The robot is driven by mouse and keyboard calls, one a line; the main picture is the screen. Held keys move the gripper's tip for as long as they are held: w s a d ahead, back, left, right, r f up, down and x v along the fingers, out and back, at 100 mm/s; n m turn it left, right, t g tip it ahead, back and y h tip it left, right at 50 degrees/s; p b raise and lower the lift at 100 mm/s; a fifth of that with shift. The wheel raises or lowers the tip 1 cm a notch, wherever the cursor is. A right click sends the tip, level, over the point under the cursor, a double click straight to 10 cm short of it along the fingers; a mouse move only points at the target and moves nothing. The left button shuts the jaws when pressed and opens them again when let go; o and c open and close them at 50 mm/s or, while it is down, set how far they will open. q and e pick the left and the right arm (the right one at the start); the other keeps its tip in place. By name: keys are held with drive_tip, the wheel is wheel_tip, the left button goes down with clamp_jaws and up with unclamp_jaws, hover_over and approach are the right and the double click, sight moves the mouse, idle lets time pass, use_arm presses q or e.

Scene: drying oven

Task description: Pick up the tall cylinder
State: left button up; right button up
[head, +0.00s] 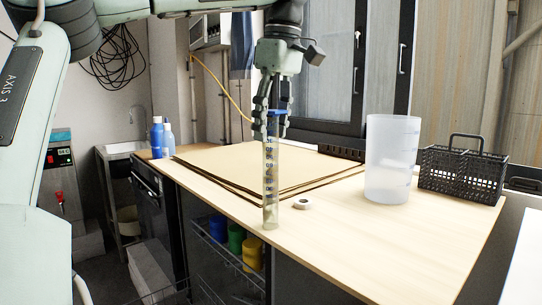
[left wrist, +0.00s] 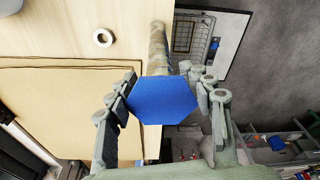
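The tall cylinder (head: 270,185) is clear, with dark graduation marks and a blue hexagonal top. It stands upright near the front edge of the wooden worktop (head: 345,245). My left gripper (head: 271,134) points down over its upper end, with fingers on both sides of the tube just below the top. In the left wrist view, the blue top (left wrist: 163,100) lies between the two finger rows and hides part of the tube. The fingertips look spread wider than the tube (left wrist: 158,50), with gaps beside it, so the gripper looks open around it. My right gripper is not in view.
A large translucent beaker (head: 392,160) and a black wire basket (head: 462,172) stand to the right. A small white ring (head: 302,203) lies beside the cylinder. Flat brown sheets (head: 225,160) lie behind it. Blue bottles (head: 157,138) stand at the far left. The front right worktop is clear.

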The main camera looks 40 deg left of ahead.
use_arm(q)
drive_tip(key=c, duration=0.4)
drive_tip(key=shift+r, duration=0.15)
clamp_jaws()
